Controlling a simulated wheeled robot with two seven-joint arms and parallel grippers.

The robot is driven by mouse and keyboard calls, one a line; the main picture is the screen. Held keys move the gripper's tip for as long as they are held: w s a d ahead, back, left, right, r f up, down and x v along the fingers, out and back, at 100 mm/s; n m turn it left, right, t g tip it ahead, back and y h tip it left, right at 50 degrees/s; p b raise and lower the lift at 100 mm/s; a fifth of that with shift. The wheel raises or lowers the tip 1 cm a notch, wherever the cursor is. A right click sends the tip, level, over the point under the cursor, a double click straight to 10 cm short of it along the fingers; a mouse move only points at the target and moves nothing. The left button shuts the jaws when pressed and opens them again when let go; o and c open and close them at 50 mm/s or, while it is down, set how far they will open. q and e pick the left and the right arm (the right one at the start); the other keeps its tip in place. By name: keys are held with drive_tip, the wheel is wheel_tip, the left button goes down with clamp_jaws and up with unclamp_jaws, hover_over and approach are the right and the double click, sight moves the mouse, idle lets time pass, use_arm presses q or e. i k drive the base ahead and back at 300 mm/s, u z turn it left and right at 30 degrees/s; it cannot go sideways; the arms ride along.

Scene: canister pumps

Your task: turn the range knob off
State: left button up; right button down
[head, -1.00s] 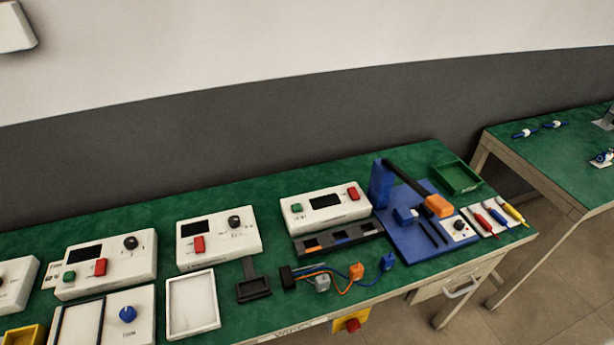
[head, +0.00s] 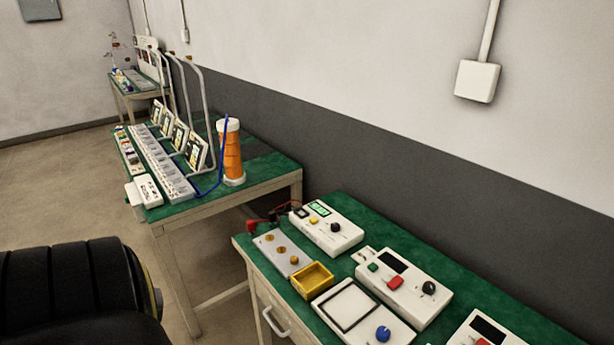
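A white instrument (head: 327,230) with a lit green display stands at the back left of the near green bench. It has a black knob (head: 335,227) and a yellow button. A second white box (head: 402,283) to its right has a dark screen, a green button, a red switch and a black knob (head: 429,288). A blue knob (head: 383,334) sits on a white unit in front. The labels are too small to read, so I cannot tell which is the range knob or how it is set. Neither gripper is in view.
A yellow tray (head: 312,281) and a grey panel with brass posts (head: 282,252) lie near the bench's left end, by red leads. Another bench to the left holds an orange cylinder (head: 232,155) and several tilted screens. Floor shows between the benches.

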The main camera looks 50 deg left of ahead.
sight(335, 228)
drive_tip(key=u, duration=1.45)
drive_tip(key=k, duration=0.1)
drive_tip(key=z, duration=0.05)
